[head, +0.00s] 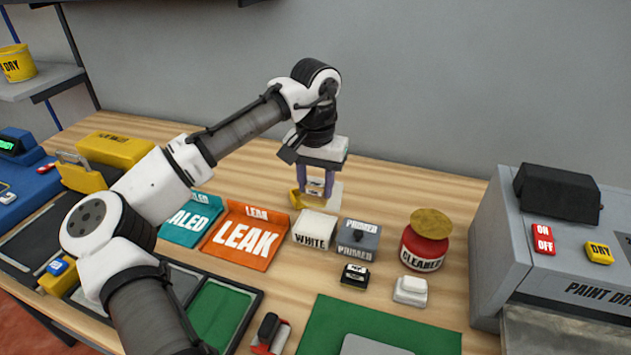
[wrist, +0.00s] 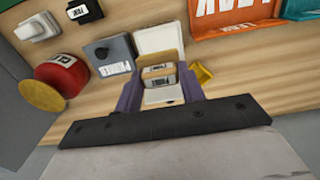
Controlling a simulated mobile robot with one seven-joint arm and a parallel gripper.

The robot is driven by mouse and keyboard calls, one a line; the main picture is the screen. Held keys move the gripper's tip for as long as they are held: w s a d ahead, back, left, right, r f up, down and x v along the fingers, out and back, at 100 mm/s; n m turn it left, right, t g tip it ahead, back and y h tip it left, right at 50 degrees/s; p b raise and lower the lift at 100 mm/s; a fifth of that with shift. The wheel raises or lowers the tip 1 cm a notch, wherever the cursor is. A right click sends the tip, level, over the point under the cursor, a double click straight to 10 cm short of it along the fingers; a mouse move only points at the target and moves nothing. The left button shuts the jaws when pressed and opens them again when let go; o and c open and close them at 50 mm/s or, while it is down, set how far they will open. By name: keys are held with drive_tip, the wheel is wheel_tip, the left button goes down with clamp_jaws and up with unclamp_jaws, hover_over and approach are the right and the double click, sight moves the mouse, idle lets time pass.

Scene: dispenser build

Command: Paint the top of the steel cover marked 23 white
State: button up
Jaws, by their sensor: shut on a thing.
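My gripper (head: 315,184) is behind the box marked WHITE (head: 314,230), its purple fingers pointing down. In the wrist view, the fingers (wrist: 159,80) are shut on a small tan block (wrist: 158,58) with pale labels too small to read. A white surface lies below it; I cannot tell whether they touch. The WHITE box's pale top also shows in the wrist view (wrist: 158,36). A grey plate (head: 376,346) lies on the green mat (head: 335,316), cut off by the lower edge. I see no 23 on it and cannot tell whether it is the cover.
Right of the WHITE box stand a grey PRIMER box (head: 358,240) and a red CLEANER pot (head: 425,246). An orange LEAK tray (head: 238,240) is at left. A yellow piece (wrist: 202,73) is close beside the fingers. The grey paint dryer (head: 560,265) fills the right side.

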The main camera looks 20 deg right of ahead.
drive_tip(key=shift+f, duration=0.15)
drive_tip(key=shift+f+b, duration=0.85)
drive_tip(key=shift+f, duration=2.05)
drive_tip(key=shift+f, duration=0.55)
drive_tip(key=o, duration=1.6)
drive_tip(key=shift+c, duration=0.2)
drive_tip(key=shift+r, duration=0.1)
drive_tip(key=shift+r+p, duration=3.6)
drive_tip(key=shift+r, duration=0.1)
